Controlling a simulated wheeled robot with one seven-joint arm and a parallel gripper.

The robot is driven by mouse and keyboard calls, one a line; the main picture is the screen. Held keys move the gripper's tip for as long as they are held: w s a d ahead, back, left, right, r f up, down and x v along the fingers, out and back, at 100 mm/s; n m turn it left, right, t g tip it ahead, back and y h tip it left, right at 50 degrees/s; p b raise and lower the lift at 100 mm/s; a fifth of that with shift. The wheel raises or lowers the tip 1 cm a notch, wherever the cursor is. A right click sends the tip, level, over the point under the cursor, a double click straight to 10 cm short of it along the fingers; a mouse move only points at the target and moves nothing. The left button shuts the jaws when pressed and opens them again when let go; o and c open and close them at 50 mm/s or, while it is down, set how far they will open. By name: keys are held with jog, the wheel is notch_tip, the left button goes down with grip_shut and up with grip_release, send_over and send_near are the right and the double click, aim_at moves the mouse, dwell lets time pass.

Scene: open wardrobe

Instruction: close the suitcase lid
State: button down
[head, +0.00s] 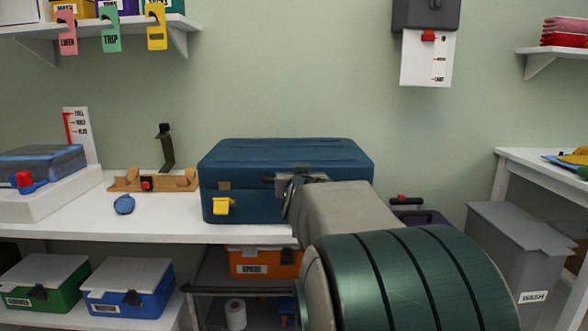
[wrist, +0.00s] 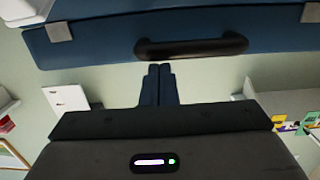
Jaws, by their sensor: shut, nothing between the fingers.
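The blue suitcase (head: 250,203) stands on the white shelf in the head view, with its ribbed lid (head: 287,155) down over the body. A yellow latch (head: 222,206) shows on its front left. My gripper (wrist: 160,70) is shut and empty, its fingertips close to the dark handle (wrist: 192,46) on the suitcase front (wrist: 100,36) in the wrist view. I cannot tell whether the fingertips touch the handle. In the head view my arm hides the front right of the suitcase, so any latch there and the seam on that side are hidden.
The white shelf (head: 150,228) holds a wooden stand (head: 152,182), a round blue tag (head: 123,204) and a clear-lidded case (head: 42,162) left of the suitcase. Bins sit below. A grey wash bin (head: 508,250) and white table (head: 540,158) stand at right.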

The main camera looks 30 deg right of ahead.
jog(key=shift+s+f+y, duration=0.2)
jog(key=shift+f+y, duration=0.1)
jog(key=shift+f, duration=1.15)
jog(key=shift+r, duration=0.1)
notch_tip(320, 180, up, 6)
jog(key=p, duration=0.3)
jog(key=s+a+f, duration=0.5)
jog(key=s, duration=0.3)
jog(key=s+a+r+n+g+y+p, duration=0.2)
jog(key=s+a+r+g+y+p, duration=0.15)
jog(key=a+p, duration=0.45)
jog(key=s+a+r+n+g+y+p, duration=0.25)
jog(key=a+r+p, duration=0.25)
jog(key=p, duration=0.8)
jog(key=s+a+r+g+p, duration=0.2)
jog(key=s+r+g+p, duration=0.1)
jog(key=s+p, duration=0.4)
jog(key=s+a+r+n+g+y+p, duration=0.1)
jog(key=s+a+r+g+p, duration=0.1)
jog(key=s+r+p, duration=0.3)
jog(key=shift+s+a+g+y+p, duration=0.35)
jog(key=shift+s+a+p, duration=0.3)
jog(key=shift+s+p, duration=0.3)
